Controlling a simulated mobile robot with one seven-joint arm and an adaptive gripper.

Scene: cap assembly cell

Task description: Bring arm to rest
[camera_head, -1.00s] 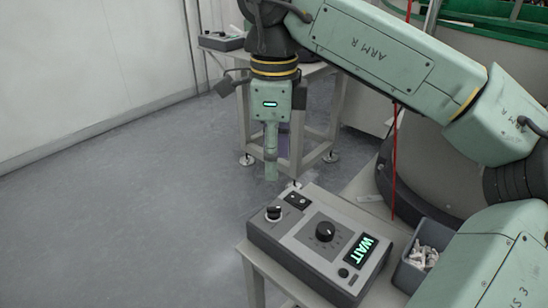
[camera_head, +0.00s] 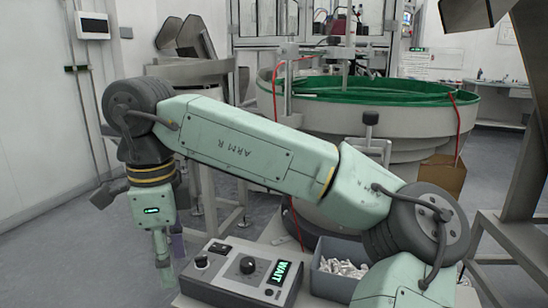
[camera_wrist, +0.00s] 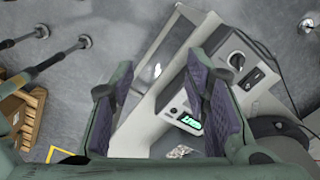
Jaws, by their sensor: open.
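My gripper (camera_head: 163,262) hangs pointing down at the left in the head view, left of the control box. In the wrist view my gripper (camera_wrist: 165,105) shows its two dark ridged finger pads wide apart, with nothing between them but the scene below. My arm reaches from the lower right across to the left, bent at the elbow, in the head view. The control box (camera_head: 228,277) has a black knob and a lit display (camera_head: 282,272) reading WAIT. It also shows beyond the fingers in the wrist view, with its display (camera_wrist: 190,121) glowing green.
A grey bin (camera_head: 340,270) of small white parts stands right of the control box, close to my arm. A large round feeder bowl (camera_head: 400,95) with a green inside stands behind the arm. A cardboard box (camera_head: 443,175) is at the right. Floor at the left (camera_head: 60,265) is clear.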

